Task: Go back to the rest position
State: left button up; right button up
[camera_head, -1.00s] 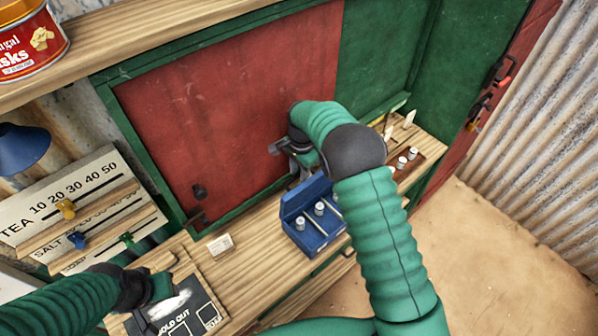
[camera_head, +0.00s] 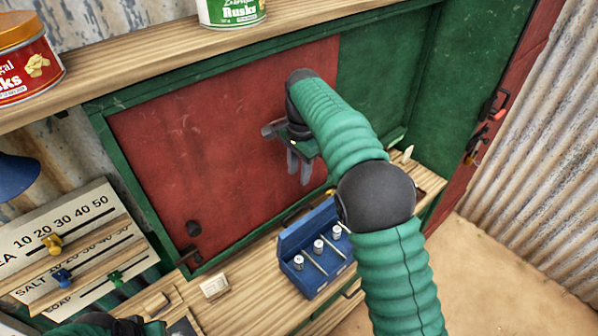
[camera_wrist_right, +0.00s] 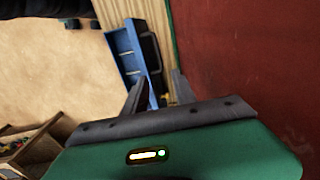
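My right gripper (camera_head: 299,176) is raised in front of the red panel (camera_head: 215,150), its fingers pointing down. In the right wrist view its two fingers (camera_wrist_right: 160,90) stand apart with nothing held between them. Below it, the open blue case (camera_head: 310,277) with several silver-topped weights sits on the wooden counter; the case also shows beyond the fingers in the right wrist view (camera_wrist_right: 124,53). My left gripper (camera_head: 125,325) is at the bottom left edge, mostly cut off, its fingers hidden.
A shelf (camera_head: 160,65) with a red tin (camera_head: 25,70) and a green-white tin (camera_head: 232,12) runs above. A price board with sliders (camera_head: 75,250) stands at left. A small white block (camera_head: 214,287) lies on the counter (camera_head: 245,310). Bare floor (camera_head: 500,270) is at right.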

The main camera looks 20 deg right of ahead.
jog(key=shift+r, duration=0.15)
dwell(0.3)
jog(key=s+a+f+n+t+b, duration=0.1)
jog(key=s+f+n+b, duration=0.2)
jog(key=s+f+n, duration=0.4)
jog(key=s+a+f+n+t+b, duration=0.1)
jog(key=s+f+n+b, duration=0.3)
jog(key=s+f+n, duration=0.3)
jog(key=s+f, duration=0.5)
jog(key=s, duration=0.6)
jog(key=shift+s+a+f, duration=0.2)
jog(key=shift+s+f, duration=0.05)
jog(key=shift+f, duration=0.1)
